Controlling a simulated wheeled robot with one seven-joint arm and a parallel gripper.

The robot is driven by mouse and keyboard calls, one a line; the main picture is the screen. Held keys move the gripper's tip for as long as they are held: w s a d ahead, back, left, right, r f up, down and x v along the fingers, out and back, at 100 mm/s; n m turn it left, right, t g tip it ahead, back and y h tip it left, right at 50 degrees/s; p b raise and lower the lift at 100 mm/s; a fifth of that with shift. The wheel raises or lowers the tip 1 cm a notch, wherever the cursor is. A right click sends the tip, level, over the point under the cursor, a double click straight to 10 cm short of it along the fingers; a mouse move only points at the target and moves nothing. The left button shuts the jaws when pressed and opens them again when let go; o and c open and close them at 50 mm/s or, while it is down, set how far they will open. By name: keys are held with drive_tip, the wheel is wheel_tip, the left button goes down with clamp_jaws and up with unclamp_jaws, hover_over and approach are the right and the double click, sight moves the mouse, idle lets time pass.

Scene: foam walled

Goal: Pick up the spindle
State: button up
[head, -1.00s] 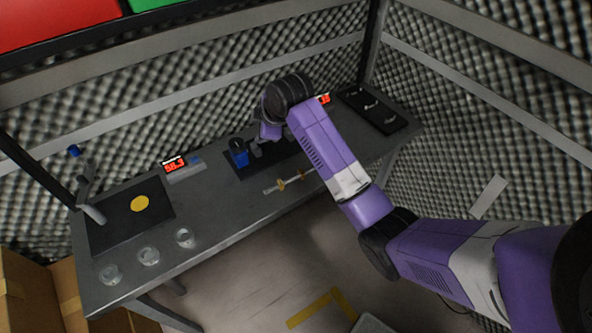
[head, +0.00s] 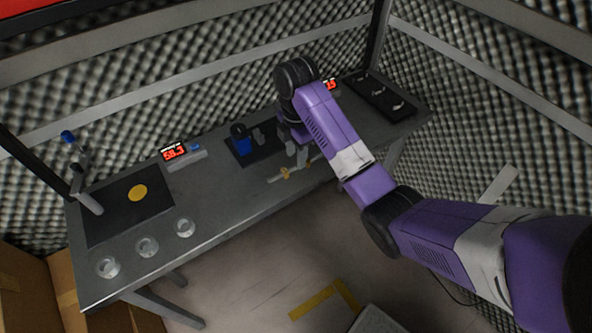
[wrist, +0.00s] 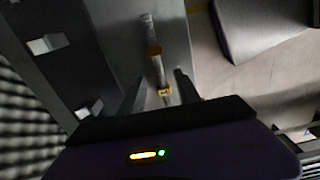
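The spindle (head: 285,174) is a thin pale rod with yellow-gold rings. It lies on the grey workbench (head: 225,200) near its front edge. In the wrist view the spindle (wrist: 155,62) runs away from my gripper (wrist: 159,85), with one gold ring between the two fingers. The fingers are apart, with a gap on each side of the rod. In the head view my gripper (head: 301,156) points down over the right part of the spindle and hides some of it. Whether the fingers are level with the rod is hard to tell.
Behind the spindle is a dark holder with a blue piece (head: 241,145). A red-digit display (head: 174,151), a black mat (head: 112,217) with a yellow disc and several clear round dishes (head: 147,246) are to the left. A black tray (head: 382,97) is at the right.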

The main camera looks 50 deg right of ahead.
drive_tip(key=shift+f+p, duration=0.5)
drive_tip(key=shift+f, duration=1.6)
drive_tip(key=shift+c, duration=0.2)
clamp_jaws()
drive_tip(key=shift+w+r, duration=0.1)
